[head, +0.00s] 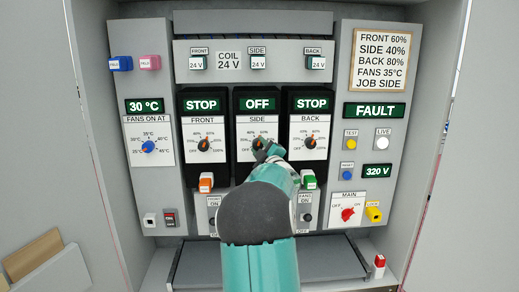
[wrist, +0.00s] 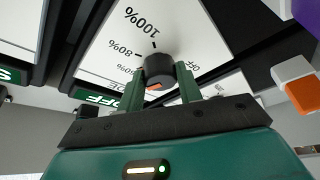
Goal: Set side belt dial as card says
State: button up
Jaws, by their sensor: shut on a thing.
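The card (head: 384,58) at the top right reads FRONT 60%, SIDE 40%, BACK 80%, FANS 35°C, JOB SIDE. The SIDE dial is the middle of three belt dials, under a display reading OFF (head: 258,104). My gripper (head: 266,149) is at this dial and covers most of it in the head view. In the wrist view my gripper (wrist: 159,79) is shut on the black dial knob (wrist: 158,64), one finger on each side. The knob's orange mark faces the gripper's palm; its exact scale reading is hidden by the fingers.
The FRONT dial (head: 204,144) and BACK dial (head: 310,143) flank it closely, both displays reading STOP. An orange switch (head: 206,182) and a green switch (head: 308,179) jut out below. A FAULT display (head: 374,110) and red main switch (head: 347,214) are at right.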

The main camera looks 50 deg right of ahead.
jog(key=n, duration=0.2)
jog(key=n+g+y, duration=0.1)
jog(key=n, duration=0.2)
jog(key=shift+r+y, duration=0.15)
jog(key=shift+y, duration=0.15)
jog(key=shift+r+n+g+y, duration=0.1)
jog(key=shift+n+g+y, duration=0.4)
jog(key=shift+n, duration=1.2)
jog(key=shift+h, duration=0.3)
jog(key=o, duration=1)
jog(key=shift+s, duration=0.1)
jog(key=v, duration=1.3)
jog(key=shift+s+a+r, duration=0.15)
jog(key=shift+s+r, duration=0.1)
